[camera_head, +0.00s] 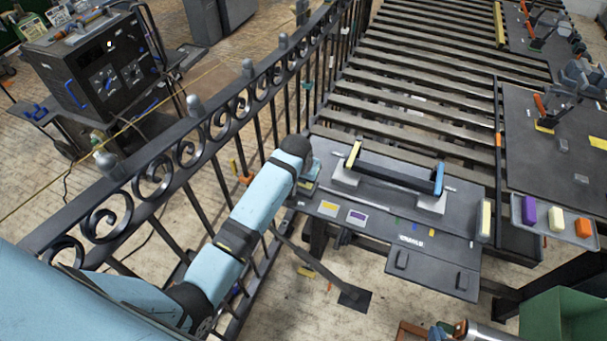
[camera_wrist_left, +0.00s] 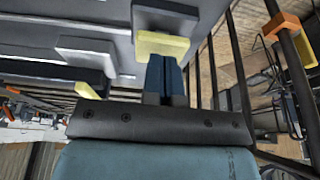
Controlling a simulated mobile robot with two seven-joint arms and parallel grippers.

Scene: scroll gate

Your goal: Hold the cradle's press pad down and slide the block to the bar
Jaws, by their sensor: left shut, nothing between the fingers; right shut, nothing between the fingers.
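The cradle stands on a dark work panel (camera_head: 455,257) in the head view: a long dark beam (camera_head: 395,170) with a yellow end and a blue end, resting on pale grey supports (camera_head: 432,203). A pale upright bar (camera_head: 485,221) stands at the panel's right edge. I cannot tell which part is the sliding block. In the left wrist view, a yellow pad (camera_wrist_left: 162,45), which looks like the press pad, sits right at the tips of my shut left gripper (camera_wrist_left: 165,62); contact is unclear. My right gripper (camera_head: 438,333) shows only partly at the bottom edge, shut and empty, away from the cradle.
A black scrolled railing (camera_head: 205,130) runs along the left, close to my left arm. A grey tray (camera_head: 575,237) with purple, cream and orange blocks is at the right. A green bin (camera_head: 560,318) is at the lower right. The panel's front part is mostly clear.

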